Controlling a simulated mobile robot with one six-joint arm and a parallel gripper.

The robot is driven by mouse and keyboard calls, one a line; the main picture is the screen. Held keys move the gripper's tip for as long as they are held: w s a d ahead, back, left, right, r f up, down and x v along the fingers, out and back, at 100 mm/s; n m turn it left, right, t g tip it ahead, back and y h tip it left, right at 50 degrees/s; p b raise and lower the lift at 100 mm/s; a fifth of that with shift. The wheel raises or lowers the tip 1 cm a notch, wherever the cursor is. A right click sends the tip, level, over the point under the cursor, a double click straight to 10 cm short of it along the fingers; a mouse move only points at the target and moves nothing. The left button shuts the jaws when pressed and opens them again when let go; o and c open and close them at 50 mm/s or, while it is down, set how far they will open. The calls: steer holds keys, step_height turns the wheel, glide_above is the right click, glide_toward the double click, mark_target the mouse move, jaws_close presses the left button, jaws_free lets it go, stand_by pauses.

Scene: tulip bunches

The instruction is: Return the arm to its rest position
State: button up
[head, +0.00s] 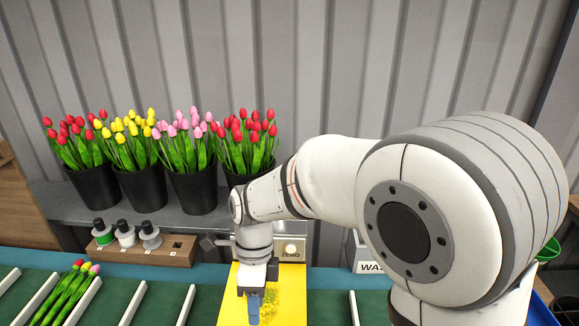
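My white arm reaches from the right foreground toward the middle of the bench in the head view. My gripper (255,306) points down over a yellow sheet (290,295) near the bottom edge. Its fingers are small and seen nearly edge-on, so I cannot tell whether they are open or shut. A patterned yellow-green patch on the sheet shows beside the fingers.
Several black buckets of tulips (144,188) stand on a grey shelf at the back. A wooden spool holder (140,253) sits before them. A tulip bunch (72,290) lies between white dividers at lower left. A box marked ZERO (290,248) stands behind the sheet, close to my wrist.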

steer(key=s+d+r+n+t, duration=0.2)
steer(key=d+n, duration=0.6)
steer(key=d, duration=0.4)
steer(key=s+d+r+n+t, duration=0.2)
steer(key=d+r+n+t, duration=0.2)
steer(key=d+n, duration=0.5)
steer(key=d+r, duration=0.1)
steer(key=d, duration=0.2)
steer(key=shift+s+d+r+n+t, duration=0.15)
steer(key=shift+s+d+n+t, duration=0.1)
steer(key=shift+d+n+t, duration=0.05)
